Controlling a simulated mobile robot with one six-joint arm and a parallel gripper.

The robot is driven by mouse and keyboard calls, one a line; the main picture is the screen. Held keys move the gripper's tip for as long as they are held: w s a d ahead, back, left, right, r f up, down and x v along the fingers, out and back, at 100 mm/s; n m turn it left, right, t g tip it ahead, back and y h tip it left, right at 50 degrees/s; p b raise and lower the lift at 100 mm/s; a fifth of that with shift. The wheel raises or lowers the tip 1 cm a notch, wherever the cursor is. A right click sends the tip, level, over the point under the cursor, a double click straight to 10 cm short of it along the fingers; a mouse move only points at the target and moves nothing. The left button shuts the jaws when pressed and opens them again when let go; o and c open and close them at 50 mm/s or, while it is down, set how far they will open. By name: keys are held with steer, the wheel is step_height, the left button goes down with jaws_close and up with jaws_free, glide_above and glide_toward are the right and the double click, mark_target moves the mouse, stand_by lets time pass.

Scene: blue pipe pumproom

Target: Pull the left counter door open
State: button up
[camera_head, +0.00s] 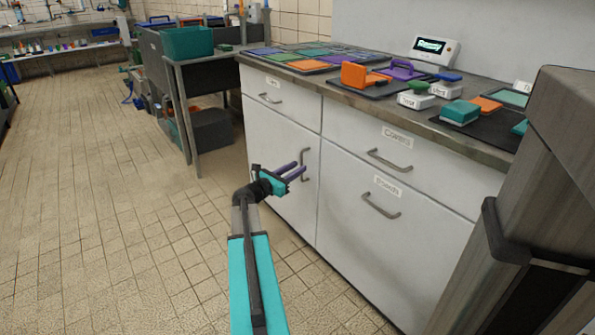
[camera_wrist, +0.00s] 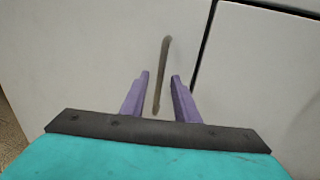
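The left counter door (camera_head: 277,150) is a white panel below the left drawer and looks closed. Its vertical grey bar handle (camera_head: 304,164) is near the door's right edge. My gripper (camera_head: 299,172), teal with purple fingers, is in front of the door by the handle. In the wrist view, the handle (camera_wrist: 162,75) runs up from between the two fingers (camera_wrist: 159,78), which are apart on either side of its lower part. I cannot tell whether the fingers reach around the bar or stop short of it.
Right of the door are a Covers drawer (camera_head: 395,155) and a larger front (camera_head: 365,215) with a horizontal handle. The countertop (camera_head: 355,95) holds mats, coloured parts and a display (camera_head: 434,50). A grey bench with a teal bin (camera_head: 187,43) stands behind left. The tiled floor (camera_head: 100,180) at left is clear.

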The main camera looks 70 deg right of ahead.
steer(key=shift+x, duration=0.8)
jaws_close()
steer(key=shift+a, duration=0.1)
